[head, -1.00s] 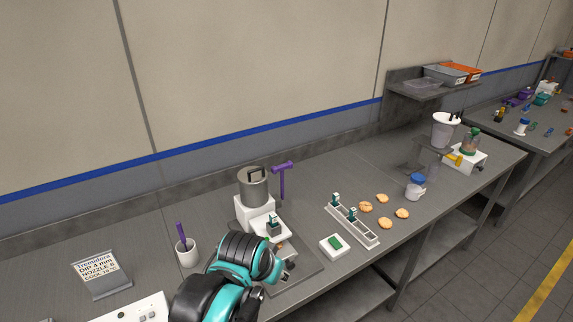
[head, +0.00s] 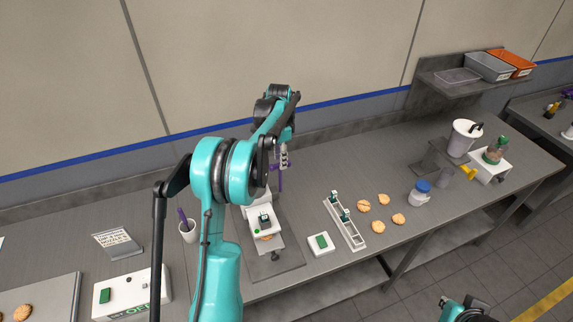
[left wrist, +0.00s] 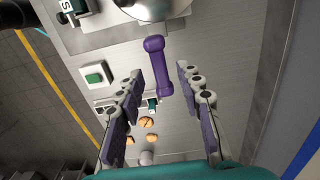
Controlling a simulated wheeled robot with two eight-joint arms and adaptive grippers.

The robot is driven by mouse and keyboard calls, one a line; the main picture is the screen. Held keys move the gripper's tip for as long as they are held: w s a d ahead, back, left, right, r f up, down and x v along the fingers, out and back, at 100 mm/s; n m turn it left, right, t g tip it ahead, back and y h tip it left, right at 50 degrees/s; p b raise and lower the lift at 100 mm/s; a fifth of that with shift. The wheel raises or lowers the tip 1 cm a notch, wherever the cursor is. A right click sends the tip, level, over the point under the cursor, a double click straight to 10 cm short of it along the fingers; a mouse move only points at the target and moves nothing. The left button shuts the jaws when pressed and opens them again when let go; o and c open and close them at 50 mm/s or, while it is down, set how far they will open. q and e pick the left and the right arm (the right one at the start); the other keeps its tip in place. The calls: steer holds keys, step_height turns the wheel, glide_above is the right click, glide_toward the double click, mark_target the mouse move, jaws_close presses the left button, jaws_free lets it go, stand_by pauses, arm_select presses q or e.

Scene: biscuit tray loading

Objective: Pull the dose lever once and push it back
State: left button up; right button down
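The purple dose lever (left wrist: 158,65) shows in the left wrist view as a thick rounded bar, ahead of and between my open left fingers (left wrist: 163,85), with gaps on both sides. In the head view only part of the lever (head: 280,181) shows below my left gripper (head: 283,157). The white dosing machine (head: 265,215) stands behind my left arm, which hides its metal hopper; a rim of it shows at the top of the left wrist view. My right gripper is not in view; only a teal and black part of my right arm shows at the lower right.
A white box with a green button (head: 321,243), a slotted rack (head: 345,224) and several biscuits (head: 379,228) lie right of the machine. A cup with a purple stick (head: 188,232) stands left, near a sign (head: 117,243). The wall rises close behind.

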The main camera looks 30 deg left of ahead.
mark_target(280, 173)
arm_select(q)
step_height(280, 173, down, 8)
steer(key=shift+a+r, duration=0.1)
stand_by(0.4)
jaws_close()
